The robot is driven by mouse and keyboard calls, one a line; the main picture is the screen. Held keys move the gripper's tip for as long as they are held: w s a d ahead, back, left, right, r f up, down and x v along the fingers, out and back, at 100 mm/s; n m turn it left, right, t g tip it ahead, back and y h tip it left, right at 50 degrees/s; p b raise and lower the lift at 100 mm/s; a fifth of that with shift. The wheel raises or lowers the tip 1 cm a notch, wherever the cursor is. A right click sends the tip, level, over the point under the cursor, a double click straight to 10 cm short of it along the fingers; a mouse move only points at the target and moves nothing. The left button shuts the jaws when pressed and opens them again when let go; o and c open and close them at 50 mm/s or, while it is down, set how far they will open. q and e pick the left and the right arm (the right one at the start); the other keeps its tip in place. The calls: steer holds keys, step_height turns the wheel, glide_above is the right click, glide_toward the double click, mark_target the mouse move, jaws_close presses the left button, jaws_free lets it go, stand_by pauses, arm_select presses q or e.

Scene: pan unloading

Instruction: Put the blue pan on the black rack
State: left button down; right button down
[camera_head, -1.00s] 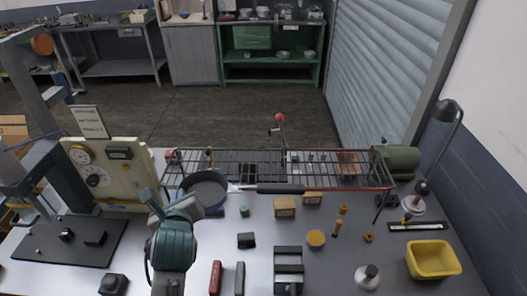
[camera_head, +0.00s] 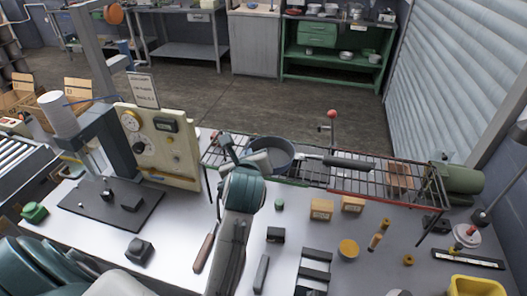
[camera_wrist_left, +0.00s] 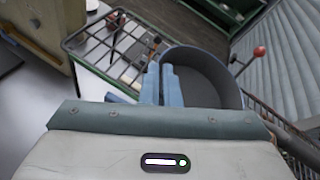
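The blue pan (camera_head: 275,157) is over the left part of the black rack (camera_head: 385,186) in the head view, its dark handle (camera_head: 348,162) pointing right along the rack. It looks about level; I cannot tell whether its base touches the wires. My left gripper (camera_head: 232,150) is at the pan's left side. In the left wrist view, the gripper's two blue fingers (camera_wrist_left: 161,84) are close together on the near rim of the pan (camera_wrist_left: 200,76), seemingly with the wall between them. Part of the rack (camera_wrist_left: 108,42) shows beside it. My right gripper is not in view.
A cream gauge panel (camera_head: 160,145) stands left of the rack. A green cylinder (camera_head: 461,179) sits at its right end. Small blocks (camera_head: 321,208), a black holder (camera_head: 313,270) and a yellow bin (camera_head: 474,286) are on the table in front.

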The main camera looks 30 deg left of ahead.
mark_target(263, 147)
arm_select(q)
steer(key=w+p, duration=0.1)
steer(key=w, duration=0.5)
steer(key=shift+w+d+f+p, duration=0.1)
steer(key=shift+w+f+p, duration=0.1)
steer(key=shift+p, duration=0.1)
steer(key=shift+w, duration=0.45)
steer(key=shift+w+f+p, duration=0.1)
steer(key=shift+f+p, duration=0.2)
steer(key=shift+p, duration=0.1)
steer(key=shift+f+p, duration=0.45)
steer(key=shift+f, duration=1.05)
